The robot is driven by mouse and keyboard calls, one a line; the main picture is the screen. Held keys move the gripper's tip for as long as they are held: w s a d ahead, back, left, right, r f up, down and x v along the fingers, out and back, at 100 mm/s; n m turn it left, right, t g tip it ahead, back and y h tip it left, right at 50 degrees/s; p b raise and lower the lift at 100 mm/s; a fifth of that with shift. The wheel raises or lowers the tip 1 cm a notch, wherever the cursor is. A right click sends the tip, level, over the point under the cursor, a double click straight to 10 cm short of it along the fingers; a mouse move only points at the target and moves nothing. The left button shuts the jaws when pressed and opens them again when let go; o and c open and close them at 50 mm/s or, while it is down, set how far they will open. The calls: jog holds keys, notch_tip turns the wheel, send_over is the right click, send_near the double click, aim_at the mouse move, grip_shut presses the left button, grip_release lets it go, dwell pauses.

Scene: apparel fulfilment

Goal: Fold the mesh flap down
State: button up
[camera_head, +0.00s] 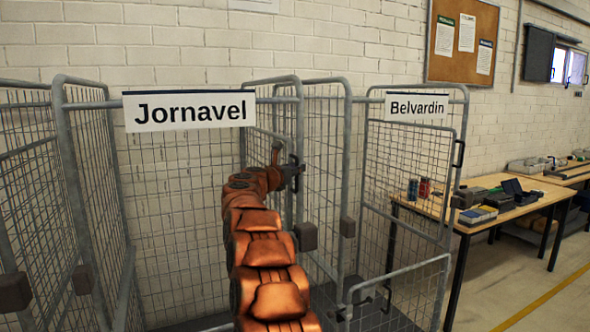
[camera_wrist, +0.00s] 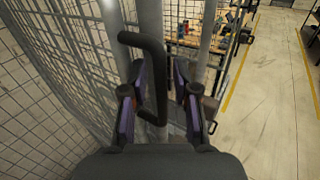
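The black bar handle (camera_wrist: 156,75) is on the grey mesh panel (camera_wrist: 88,55) in the wrist view. My gripper (camera_wrist: 160,112) is open, with one finger on each side of the handle's lower part. I cannot tell if either finger touches it. In the head view my gripper (camera_head: 290,172) is at this handle (camera_head: 297,178), on the right side of the cage with the "Jornavel" sign (camera_head: 190,110). My arm hides part of the cage front. The panel there stands upright.
Another mesh cage with a "Belvardin" sign (camera_head: 416,107) stands to the right, with a low front gate (camera_head: 405,272). A wooden table (camera_head: 500,212) with cans and boxes is further right. Open floor (camera_head: 545,295) lies in front of it. A brick wall stands behind.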

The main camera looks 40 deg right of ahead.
grip_shut()
dwell(0.4)
